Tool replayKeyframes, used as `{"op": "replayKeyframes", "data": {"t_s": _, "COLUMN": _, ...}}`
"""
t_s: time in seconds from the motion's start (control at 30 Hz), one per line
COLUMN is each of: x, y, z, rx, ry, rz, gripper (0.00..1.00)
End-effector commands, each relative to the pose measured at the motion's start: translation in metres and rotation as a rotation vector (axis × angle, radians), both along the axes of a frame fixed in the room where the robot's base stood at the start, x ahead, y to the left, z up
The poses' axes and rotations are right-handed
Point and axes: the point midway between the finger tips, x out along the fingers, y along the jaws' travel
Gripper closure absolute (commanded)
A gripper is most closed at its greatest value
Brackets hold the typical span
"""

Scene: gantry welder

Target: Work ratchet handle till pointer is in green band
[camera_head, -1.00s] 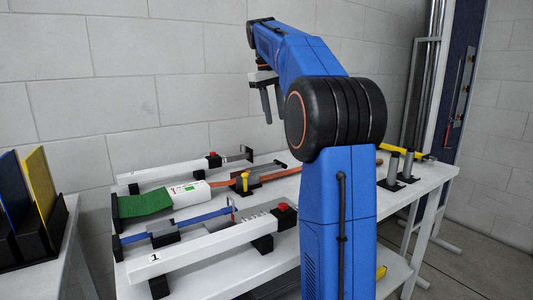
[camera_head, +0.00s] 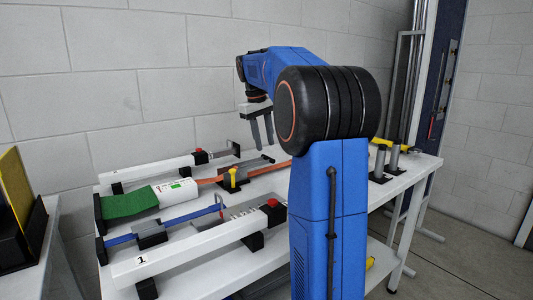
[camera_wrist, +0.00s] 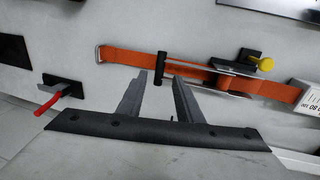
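The ratchet (camera_head: 232,184), a dark block with a yellow-tipped handle (camera_head: 233,172), sits on the orange strap (camera_head: 262,169). In the wrist view the yellow handle tip (camera_wrist: 263,64) is right of my fingers. A white gauge housing (camera_head: 173,195) with a small green mark lies left of the ratchet; its edge shows in the wrist view (camera_wrist: 309,97). The pointer is too small to read. My gripper (camera_head: 261,146) is open and empty above the table. In the wrist view its fingertips (camera_wrist: 160,76) are apart, near a dark upright piece (camera_wrist: 160,66) at the strap.
White beams with red buttons (camera_head: 272,202) flank the strap, and a blue strap (camera_head: 187,218) runs in front. A red-handled piece (camera_wrist: 56,101) is left in the wrist view. Grey posts (camera_head: 378,160) stand at the table's right. A wall is behind.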

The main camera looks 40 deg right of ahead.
Motion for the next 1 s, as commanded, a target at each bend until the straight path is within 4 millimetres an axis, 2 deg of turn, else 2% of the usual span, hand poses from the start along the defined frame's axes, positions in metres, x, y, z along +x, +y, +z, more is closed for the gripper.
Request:
{"op": "replayKeyframes", "data": {"t_s": 0.1, "x": -0.001, "y": -0.004, "z": -0.02, "rx": 0.001, "ry": 0.002, "rz": 0.0, "gripper": 0.67}}
{"op": "replayKeyframes", "data": {"t_s": 0.3, "x": -0.001, "y": -0.009, "z": -0.042, "rx": 0.0, "ry": 0.001, "rz": -0.001, "gripper": 0.67}}
{"op": "replayKeyframes", "data": {"t_s": 0.5, "x": -0.001, "y": -0.01, "z": -0.049, "rx": 0.0, "ry": 0.0, "rz": -0.001, "gripper": 0.67}}
{"op": "replayKeyframes", "data": {"t_s": 0.73, "x": -0.001, "y": -0.01, "z": -0.05, "rx": 0.0, "ry": 0.0, "rz": -0.001, "gripper": 0.67}}
{"op": "replayKeyframes", "data": {"t_s": 0.77, "x": -0.001, "y": -0.01, "z": -0.05, "rx": 0.0, "ry": 0.0, "rz": 0.0, "gripper": 0.72}}
{"op": "replayKeyframes", "data": {"t_s": 0.87, "x": -0.001, "y": -0.01, "z": -0.05, "rx": 0.0, "ry": 0.0, "rz": 0.0, "gripper": 0.96}}
{"op": "replayKeyframes", "data": {"t_s": 0.9, "x": -0.001, "y": -0.01, "z": -0.05, "rx": 0.0, "ry": 0.0, "rz": 0.0, "gripper": 1.0}}
{"op": "replayKeyframes", "data": {"t_s": 1.0, "x": -0.001, "y": -0.01, "z": -0.049, "rx": 0.0, "ry": 0.0, "rz": 0.0, "gripper": 1.0}}
